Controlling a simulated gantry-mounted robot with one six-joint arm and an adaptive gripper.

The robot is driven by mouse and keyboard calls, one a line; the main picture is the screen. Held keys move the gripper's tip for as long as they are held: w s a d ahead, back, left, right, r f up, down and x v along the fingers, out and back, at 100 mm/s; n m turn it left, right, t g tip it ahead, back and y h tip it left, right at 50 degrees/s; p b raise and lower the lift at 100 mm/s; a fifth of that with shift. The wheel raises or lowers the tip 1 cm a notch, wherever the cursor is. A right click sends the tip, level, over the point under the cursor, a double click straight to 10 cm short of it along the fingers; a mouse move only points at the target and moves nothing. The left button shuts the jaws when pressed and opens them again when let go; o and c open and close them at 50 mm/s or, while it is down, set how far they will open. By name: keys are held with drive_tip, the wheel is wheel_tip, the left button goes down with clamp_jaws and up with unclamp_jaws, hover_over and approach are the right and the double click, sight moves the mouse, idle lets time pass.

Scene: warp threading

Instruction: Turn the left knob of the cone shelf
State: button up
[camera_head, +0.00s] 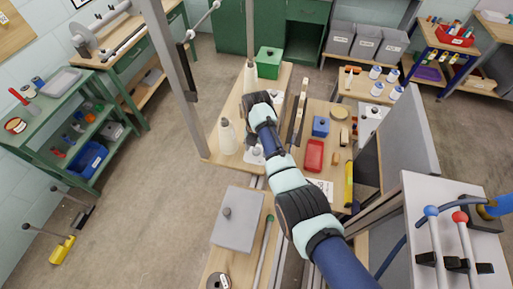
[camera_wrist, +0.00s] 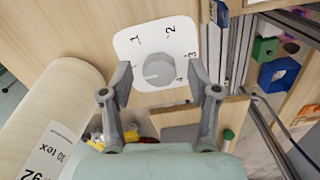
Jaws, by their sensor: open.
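In the wrist view, a round grey knob (camera_wrist: 159,73) sits on a white dial plate (camera_wrist: 150,38) marked with numbers, fixed to a wooden panel. My gripper (camera_wrist: 160,77) is open, with one finger on each side of the knob and a gap visible on both sides. How far the fingertips are from the panel is hard to tell. My arm crosses the shelf there and hides the knob and fingertips.
A large yarn cone (camera_wrist: 50,115) with a printed label stands close to the left of my gripper in the wrist view. A metal upright (camera_head: 176,70) rises left of the shelf. A red tray (camera_head: 314,155) and blue box (camera_head: 321,126) lie on the right-hand bench.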

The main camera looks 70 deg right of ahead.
drive_tip(key=c, duration=1.2)
drive_tip(key=shift+o, duration=0.2)
